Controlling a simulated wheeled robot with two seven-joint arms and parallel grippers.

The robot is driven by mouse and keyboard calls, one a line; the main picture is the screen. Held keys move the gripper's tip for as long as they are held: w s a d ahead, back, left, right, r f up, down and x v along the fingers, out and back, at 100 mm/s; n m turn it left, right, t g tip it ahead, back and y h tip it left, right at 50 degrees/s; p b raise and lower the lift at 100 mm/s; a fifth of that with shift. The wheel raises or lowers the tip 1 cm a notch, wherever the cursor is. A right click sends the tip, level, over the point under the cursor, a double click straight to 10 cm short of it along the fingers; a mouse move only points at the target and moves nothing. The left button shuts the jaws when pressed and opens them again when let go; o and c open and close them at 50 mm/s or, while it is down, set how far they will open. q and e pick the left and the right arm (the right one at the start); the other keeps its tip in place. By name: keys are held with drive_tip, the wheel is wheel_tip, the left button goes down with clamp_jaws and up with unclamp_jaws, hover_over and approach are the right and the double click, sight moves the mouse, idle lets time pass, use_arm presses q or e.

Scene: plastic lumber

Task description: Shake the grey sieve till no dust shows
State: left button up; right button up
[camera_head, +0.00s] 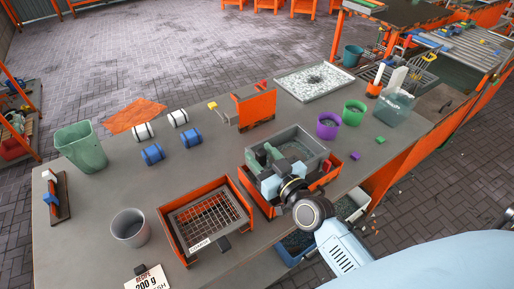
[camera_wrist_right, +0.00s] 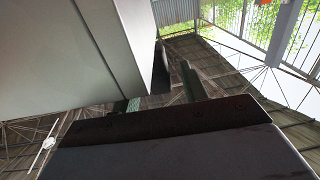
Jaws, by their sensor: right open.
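The grey sieve (camera_head: 312,146), a box with grey walls, stands in an orange frame (camera_head: 330,178) at the right front of the table. Grey material shows inside it, but I cannot tell how much is dust. My right gripper (camera_head: 264,159) is open at the sieve's near left side, with its fingers close to the wall. In the right wrist view a large grey wall (camera_wrist_right: 70,60), likely the sieve's, fills the left. The two fingers of my right gripper (camera_wrist_right: 160,90) are apart there; contact is unclear. My left gripper is out of view.
An orange tray with a wire mesh (camera_head: 207,218) lies to the left, beside a grey cup (camera_head: 130,228). A purple pot (camera_head: 327,126) and a green pot (camera_head: 353,112) stand beyond the sieve. Blue and white rolls lie at the middle left. Bins stand below the near edge.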

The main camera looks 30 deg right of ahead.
drive_tip(key=shift+w+a, duration=0.15)
drive_tip(key=shift+w, duration=1.05)
drive_tip(key=shift+c, duration=0.4)
clamp_jaws()
